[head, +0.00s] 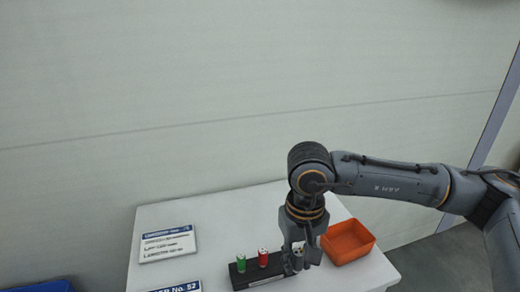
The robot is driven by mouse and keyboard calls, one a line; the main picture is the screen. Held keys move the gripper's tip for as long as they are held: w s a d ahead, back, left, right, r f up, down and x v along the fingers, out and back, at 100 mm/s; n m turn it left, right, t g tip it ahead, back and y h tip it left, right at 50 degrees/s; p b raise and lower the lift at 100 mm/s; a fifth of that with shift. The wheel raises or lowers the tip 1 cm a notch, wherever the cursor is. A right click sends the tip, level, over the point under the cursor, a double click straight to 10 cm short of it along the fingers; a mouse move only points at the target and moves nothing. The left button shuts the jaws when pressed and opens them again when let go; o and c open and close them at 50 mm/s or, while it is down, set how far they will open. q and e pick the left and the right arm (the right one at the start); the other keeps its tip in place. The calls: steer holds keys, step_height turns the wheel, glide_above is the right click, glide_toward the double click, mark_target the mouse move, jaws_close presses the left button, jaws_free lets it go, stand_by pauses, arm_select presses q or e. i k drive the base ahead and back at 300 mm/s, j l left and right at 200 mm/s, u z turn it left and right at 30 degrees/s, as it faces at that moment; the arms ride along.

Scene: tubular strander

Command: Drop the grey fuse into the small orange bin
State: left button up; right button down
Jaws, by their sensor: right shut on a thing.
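My right gripper (298,262) points down at the right end of a black block (262,279) on the white table. Its fingers are shut on a small pale piece, apparently the grey fuse (297,250), which they mostly hide. I cannot tell whether the fuse still sits in the block. The small orange bin (347,242) stands just right of the gripper, and its visible inside looks empty. My left gripper is not in view.
A green fuse (241,263) and a red fuse (263,258) stand upright in the block, left of the gripper. A white label plate (168,244) lies on the table (215,225) at left; another sign (180,287) is at the front. A wall stands behind.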

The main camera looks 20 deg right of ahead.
mark_target(346, 243)
steer(key=z, duration=1.25)
